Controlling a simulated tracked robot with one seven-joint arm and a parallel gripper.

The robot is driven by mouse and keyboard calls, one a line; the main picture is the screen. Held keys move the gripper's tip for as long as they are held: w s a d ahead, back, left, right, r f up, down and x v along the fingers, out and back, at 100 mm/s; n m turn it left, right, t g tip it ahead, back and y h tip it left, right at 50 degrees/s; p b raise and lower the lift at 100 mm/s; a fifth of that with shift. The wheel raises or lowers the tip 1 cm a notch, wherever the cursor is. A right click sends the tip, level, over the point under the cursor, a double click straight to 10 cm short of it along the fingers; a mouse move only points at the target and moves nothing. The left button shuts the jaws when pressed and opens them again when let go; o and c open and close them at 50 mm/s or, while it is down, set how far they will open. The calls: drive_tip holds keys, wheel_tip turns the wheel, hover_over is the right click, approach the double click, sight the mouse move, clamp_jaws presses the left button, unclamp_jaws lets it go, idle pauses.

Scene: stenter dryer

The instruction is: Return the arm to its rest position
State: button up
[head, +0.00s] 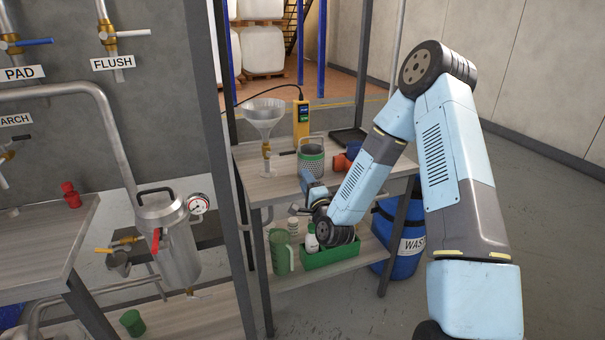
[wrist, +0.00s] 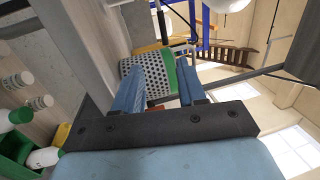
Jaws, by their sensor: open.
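My arm is bent over the small steel-legged bench (head: 265,190), its elbow high and its forearm sloping down to the left. My gripper (head: 308,180) is at the bench's front edge, pointing up and just in front of a perforated metal basket with a green band (head: 311,160). In the wrist view my gripper (wrist: 164,90) shows two blue fingers spread apart with nothing held. The perforated basket (wrist: 150,70) shows beyond the fingers, apparently not gripped. My wrist hides part of the lower shelf.
The bench top holds a funnel (head: 263,118), a yellow meter (head: 301,122) and an orange cup (head: 341,162). Below are a green crate (head: 318,258) with bottles and a green jug (head: 281,254). A blue waste drum (head: 405,250) stands right. A steel pressure pot (head: 175,245) stands left.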

drive_tip(key=s+d+r+n+g+h, duration=0.2)
drive_tip(key=s+d+r+n+g, duration=0.2)
drive_tip(key=r+n, duration=0.3)
drive_tip(key=s+d+r+n+g+h, duration=0.2)
drive_tip(key=s+d+r+n+g, duration=0.25)
drive_tip(key=r, duration=0.55)
drive_tip(key=s+d+r+n+g, duration=0.1)
drive_tip(key=s+d+r, duration=0.1)
drive_tip(key=s, duration=0.8)
drive_tip(key=s+d+r+n+g+h, duration=0.1)
drive_tip(key=s+d+r+g, duration=0.1)
drive_tip(key=s, duration=0.8)
drive_tip(key=s+d+r+n+g+h, duration=0.1)
drive_tip(key=s+d+r+g, duration=0.1)
drive_tip(key=s, duration=0.8)
wheel_tip(320, 180, up, 2)
drive_tip(key=shift+d+r, duration=0.15)
drive_tip(key=shift+d, duration=0.55)
